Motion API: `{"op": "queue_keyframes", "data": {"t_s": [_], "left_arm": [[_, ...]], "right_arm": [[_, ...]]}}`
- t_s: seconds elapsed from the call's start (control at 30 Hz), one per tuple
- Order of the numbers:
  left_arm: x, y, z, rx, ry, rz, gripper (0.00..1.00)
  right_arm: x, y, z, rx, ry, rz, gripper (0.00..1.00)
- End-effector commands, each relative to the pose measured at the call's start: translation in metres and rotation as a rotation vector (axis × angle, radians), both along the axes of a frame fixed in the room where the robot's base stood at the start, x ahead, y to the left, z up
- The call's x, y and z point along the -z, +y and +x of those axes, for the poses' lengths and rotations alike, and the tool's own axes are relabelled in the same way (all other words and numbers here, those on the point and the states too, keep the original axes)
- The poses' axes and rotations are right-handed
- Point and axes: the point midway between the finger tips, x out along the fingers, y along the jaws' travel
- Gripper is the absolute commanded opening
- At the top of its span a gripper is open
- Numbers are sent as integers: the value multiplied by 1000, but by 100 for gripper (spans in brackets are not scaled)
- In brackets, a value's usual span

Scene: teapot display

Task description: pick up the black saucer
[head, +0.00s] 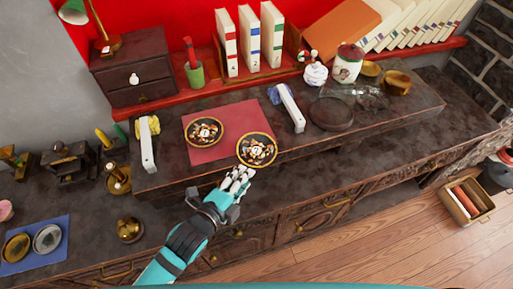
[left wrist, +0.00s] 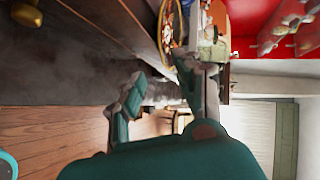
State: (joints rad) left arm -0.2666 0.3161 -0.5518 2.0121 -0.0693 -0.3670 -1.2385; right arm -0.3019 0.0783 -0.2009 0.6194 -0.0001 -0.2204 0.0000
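Two dark saucers with gold rims and patterned faces lie on the raised dark shelf. One saucer (head: 257,150) is at the shelf's front edge, partly on the red mat (head: 213,157). The other saucer (head: 204,132) lies farther back and left on the mat. My left gripper (head: 237,180) is just in front of the nearer saucer, at the shelf edge. In the left wrist view my left gripper (left wrist: 158,85) has its fingers apart, and a saucer (left wrist: 166,35) shows edge-on by the right finger. I cannot tell whether they touch. My right gripper is not in view.
A white bar-shaped object (head: 291,108) lies right of the mat, and another (head: 146,145) lies left. A white lidded jar (head: 347,63) and a dark round plate (head: 331,113) are farther right. A brass pot (head: 130,230) stands left of my arm on the lower counter.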

Motion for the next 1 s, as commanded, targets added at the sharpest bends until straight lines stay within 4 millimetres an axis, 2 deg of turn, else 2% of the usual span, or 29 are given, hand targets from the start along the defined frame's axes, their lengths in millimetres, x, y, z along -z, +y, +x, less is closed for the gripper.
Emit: {"op": "queue_keyframes", "data": {"t_s": [0.23, 0.5, 0.8, 0.87, 1.0], "left_arm": [[3, -9, 16, 0, -1, 0, 34], [11, -27, 49, 1, -1, -1, 34], [14, -30, 53, 2, -1, 1, 34], [14, -30, 53, 2, -1, 1, 29], [14, -29, 53, 2, -1, 1, 11]], "right_arm": [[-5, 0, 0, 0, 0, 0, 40], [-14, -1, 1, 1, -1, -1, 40], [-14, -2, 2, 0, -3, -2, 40], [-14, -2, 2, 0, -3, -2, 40], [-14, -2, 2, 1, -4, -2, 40]]}}
